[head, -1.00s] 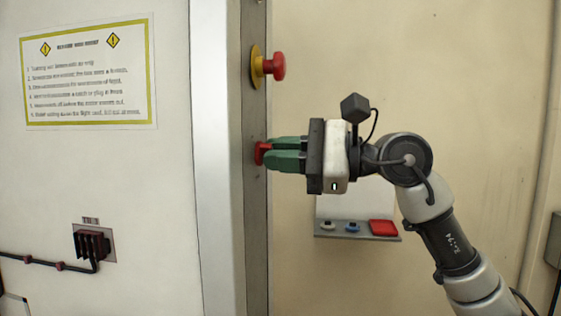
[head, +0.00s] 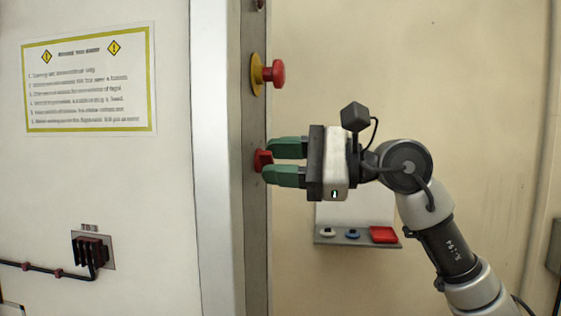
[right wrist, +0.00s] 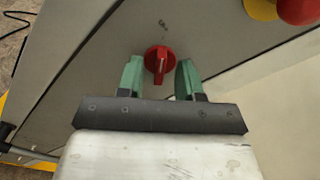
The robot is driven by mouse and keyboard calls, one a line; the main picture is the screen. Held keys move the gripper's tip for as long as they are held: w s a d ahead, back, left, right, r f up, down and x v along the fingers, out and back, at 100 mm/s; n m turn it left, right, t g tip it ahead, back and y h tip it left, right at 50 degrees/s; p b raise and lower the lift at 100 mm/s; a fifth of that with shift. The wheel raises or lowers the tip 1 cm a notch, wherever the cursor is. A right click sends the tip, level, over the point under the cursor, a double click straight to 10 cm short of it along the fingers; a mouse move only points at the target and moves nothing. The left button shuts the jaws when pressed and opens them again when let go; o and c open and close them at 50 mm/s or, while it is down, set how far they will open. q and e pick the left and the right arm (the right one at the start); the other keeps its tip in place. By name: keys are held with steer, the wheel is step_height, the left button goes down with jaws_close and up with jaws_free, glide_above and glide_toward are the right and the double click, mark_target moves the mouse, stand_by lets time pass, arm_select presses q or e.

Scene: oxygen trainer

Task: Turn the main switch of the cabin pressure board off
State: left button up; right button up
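The red main switch (head: 262,160) is on the narrow grey side face of the board, below the emergency button. It also shows in the right wrist view (right wrist: 158,60), a red rotary knob with a pale mark along its handle. My right gripper (head: 270,162) has its green fingers spread, one on each side of the knob with gaps between. In the right wrist view the fingers (right wrist: 160,78) stand apart from the knob. My left gripper is not in view.
A red mushroom button on a yellow base (head: 272,74) sits above the switch. A small shelf with buttons and a red pad (head: 384,235) is below my right gripper. A framed warning sign (head: 88,80) and a dark socket (head: 92,250) are on the left panel.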

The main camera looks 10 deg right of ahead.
steer(key=b+v, duration=0.2)
steer(key=v, duration=0.8)
steer(key=shift+s+d+b, duration=0.15)
steer(key=shift+d+b, duration=0.2)
steer(key=shift+d, duration=0.05)
